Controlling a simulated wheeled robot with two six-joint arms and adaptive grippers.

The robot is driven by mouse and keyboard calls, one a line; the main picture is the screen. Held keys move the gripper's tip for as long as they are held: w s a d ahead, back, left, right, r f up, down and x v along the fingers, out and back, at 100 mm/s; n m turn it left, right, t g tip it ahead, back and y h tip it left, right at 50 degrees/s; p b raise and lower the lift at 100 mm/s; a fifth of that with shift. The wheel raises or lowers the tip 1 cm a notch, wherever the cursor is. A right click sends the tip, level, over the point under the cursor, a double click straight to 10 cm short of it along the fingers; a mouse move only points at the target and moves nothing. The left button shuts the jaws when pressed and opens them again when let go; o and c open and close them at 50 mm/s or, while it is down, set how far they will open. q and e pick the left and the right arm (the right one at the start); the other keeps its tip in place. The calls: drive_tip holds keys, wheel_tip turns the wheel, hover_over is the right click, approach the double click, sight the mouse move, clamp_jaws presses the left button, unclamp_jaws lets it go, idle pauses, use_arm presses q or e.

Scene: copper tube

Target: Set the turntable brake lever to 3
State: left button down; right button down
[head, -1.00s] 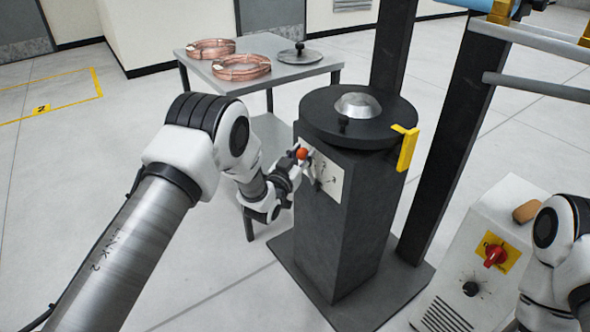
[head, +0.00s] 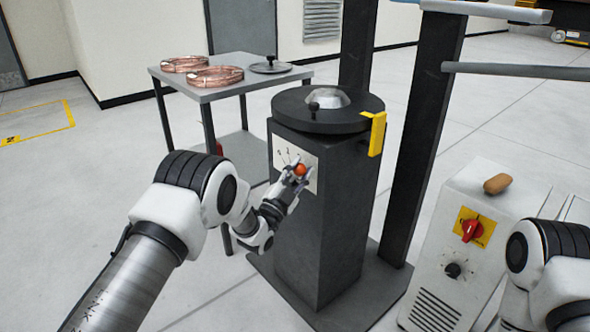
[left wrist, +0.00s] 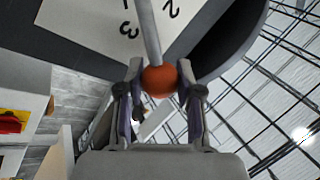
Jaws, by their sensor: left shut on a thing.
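The brake lever ends in an orange-red ball knob (head: 300,170) in front of a white numbered plate (head: 283,157) on the dark turntable pedestal (head: 318,230). My left gripper (head: 298,176) is shut on the knob. In the left wrist view the knob (left wrist: 159,80) sits between the two fingers, and the grey lever rod (left wrist: 149,35) runs up from it across the plate (left wrist: 95,20). The digits 2 and 3 show there, with the rod between them. In the head view the gripper hides part of the plate. The fingers of my right gripper are out of view.
A grey table (head: 200,92) with copper coils (head: 215,76) stands behind left. A yellow bracket (head: 377,134) sits at the turntable's (head: 345,118) right edge. A dark post (head: 425,130) and a control box (head: 440,285) with a red switch (head: 472,230) stand right.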

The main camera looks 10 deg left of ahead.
use_arm(q)
drive_tip(key=shift+s+d+f+m+h, duration=0.25)
drive_tip(key=shift+f+m+h, duration=0.2)
drive_tip(key=shift+m, duration=0.25)
drive_tip(key=shift+d, duration=0.1)
drive_tip(key=c, duration=0.7)
unclamp_jaws()
drive_tip(key=shift+c, duration=0.2)
drive_tip(key=v, duration=1.2)
